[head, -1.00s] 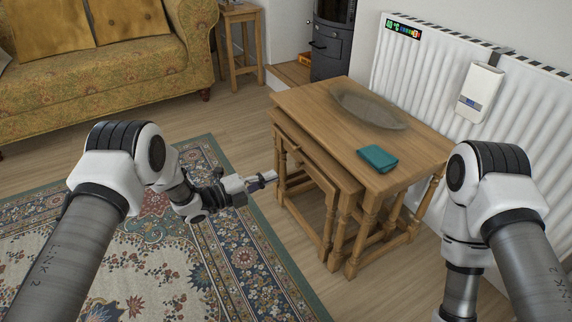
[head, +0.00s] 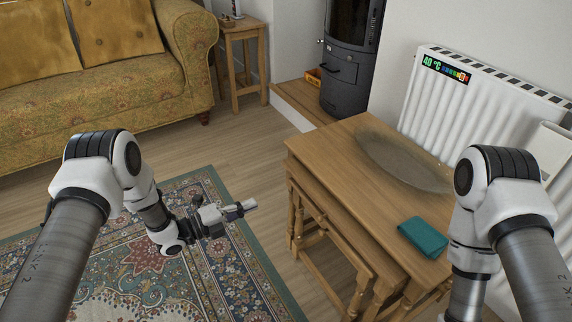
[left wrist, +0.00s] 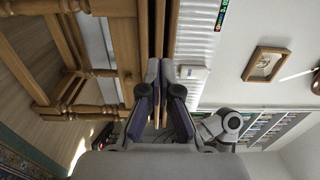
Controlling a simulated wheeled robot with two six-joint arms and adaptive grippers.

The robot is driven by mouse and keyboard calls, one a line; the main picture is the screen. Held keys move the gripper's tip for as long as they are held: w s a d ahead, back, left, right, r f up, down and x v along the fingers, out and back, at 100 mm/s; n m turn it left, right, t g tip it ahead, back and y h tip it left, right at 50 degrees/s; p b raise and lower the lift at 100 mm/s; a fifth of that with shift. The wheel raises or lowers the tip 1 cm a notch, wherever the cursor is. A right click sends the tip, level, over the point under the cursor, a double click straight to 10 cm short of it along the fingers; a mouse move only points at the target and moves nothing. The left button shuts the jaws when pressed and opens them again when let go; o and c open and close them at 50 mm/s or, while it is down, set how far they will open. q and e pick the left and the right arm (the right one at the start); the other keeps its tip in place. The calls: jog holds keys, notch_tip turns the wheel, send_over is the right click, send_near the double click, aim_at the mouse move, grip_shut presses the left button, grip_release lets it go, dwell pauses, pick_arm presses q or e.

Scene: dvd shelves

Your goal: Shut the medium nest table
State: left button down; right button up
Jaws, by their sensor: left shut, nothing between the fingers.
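The nest of wooden tables stands at the right of the head view. The large table (head: 335,150) is on top, and the medium nest table (head: 345,229) sits under it, its top edge sticking out a little on the left side. Turned legs show below. My left gripper (head: 250,206) is shut and empty, left of the tables with a gap of floor and rug between in the picture. In the left wrist view its closed fingers (left wrist: 163,75) point toward the table edges, which run sideways-on. My right gripper is out of view; only its arm shows.
A sofa (head: 110,95), a side table (head: 240,30) and a stove (head: 350,75) stand further back. The rug and floor on the left are clear.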

pick_arm(q)
jog(key=b, duration=0.6)
send_near(299, 183)
jog(key=x, duration=0.6)
jog(key=shift+w+d, duration=0.1)
jog(key=shift+d, duration=0.2)
jog(key=shift+w+d+r, duration=0.1)
jog(key=shift+w+d, duration=0.1)
jog(key=shift+d, duration=0.05)
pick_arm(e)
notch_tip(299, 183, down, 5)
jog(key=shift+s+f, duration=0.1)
